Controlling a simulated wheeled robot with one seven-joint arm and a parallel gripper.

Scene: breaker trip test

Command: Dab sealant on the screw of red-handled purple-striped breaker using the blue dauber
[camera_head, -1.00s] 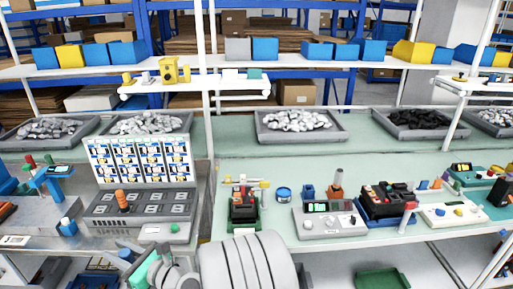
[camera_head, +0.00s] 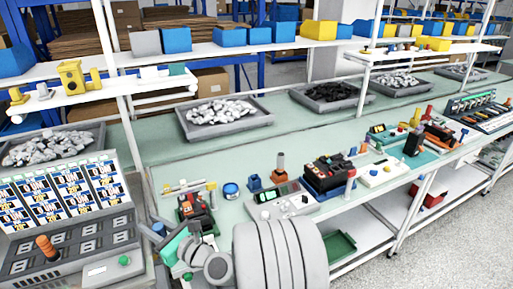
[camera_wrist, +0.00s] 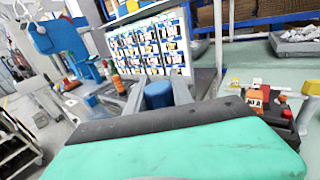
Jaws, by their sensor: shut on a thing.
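My gripper (camera_wrist: 157,98) is shut on the blue dauber (camera_wrist: 158,95), whose blue cylindrical part shows between the fingers. In the head view the dauber (camera_head: 158,230) is a small blue spot at the end of my arm, left of and nearer than a dark breaker unit. That breaker unit (camera_head: 196,206) sits on a green base at the bench's front edge, with red and orange parts on top. It also shows at the right in the wrist view (camera_wrist: 263,112), apart from the dauber. Purple stripes and the screw are too small to make out.
A round blue tin (camera_head: 231,190) and a grey tester (camera_head: 281,201) stand right of the breaker unit. A larger dark breaker block (camera_head: 331,174) is farther right. A panel of printed cards (camera_head: 62,199) stands at left.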

